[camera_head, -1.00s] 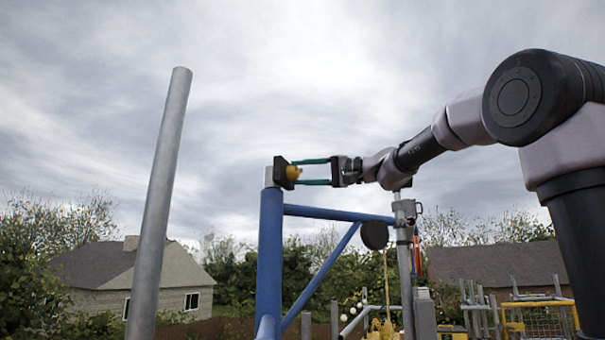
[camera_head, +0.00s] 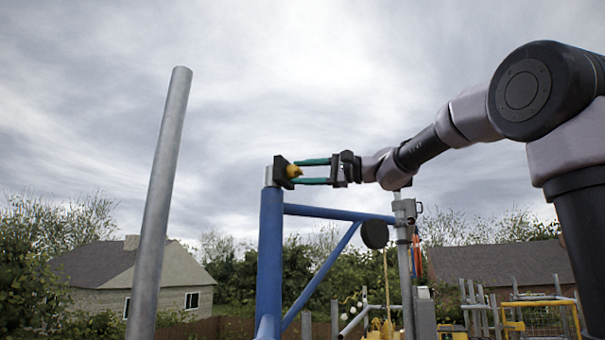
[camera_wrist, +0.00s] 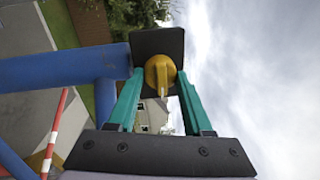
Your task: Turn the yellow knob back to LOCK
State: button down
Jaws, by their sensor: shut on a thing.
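The yellow knob (camera_head: 293,171) sits on a black plate (camera_head: 281,172) at the top of a blue post (camera_head: 269,250). In the wrist view the round yellow knob (camera_wrist: 160,72) shows in front of the black plate (camera_wrist: 150,42), its narrow grip pointing down the picture. My gripper (camera_head: 303,171) reaches in from the right with its two green fingers, tips at the knob. In the wrist view my gripper (camera_wrist: 158,82) has one finger on each side of the knob and is shut on it. No LOCK marking can be read.
A blue rail (camera_head: 340,213) and a diagonal brace (camera_head: 325,272) run below my gripper. A grey pole (camera_head: 160,200) stands to the left. A round black disc (camera_head: 374,235) hangs by a grey post. Open sky lies above.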

dwell(0.4)
jog(key=shift+c, duration=1.6)
grip_release()
jog(key=v, duration=1)
jog(key=shift+d, duration=0.4)
jog(key=shift+s+f, duration=0.1)
jog(key=shift+f, duration=0.05)
jog(key=s+d+f+h, duration=0.4)
jog(key=s+f+h, duration=0.1)
jog(key=f, duration=0.7)
jog(key=s+d+f+n+h, duration=0.1)
jog(key=s+d+f+h, duration=0.4)
jog(key=f, duration=0.7)
jog(key=s+d+f+h, duration=0.5)
jog(key=s+f, duration=0.1)
jog(key=f, duration=0.6)
jog(key=shift+n+t+h, duration=0.3)
jog(key=shift+n+t, duration=0.1)
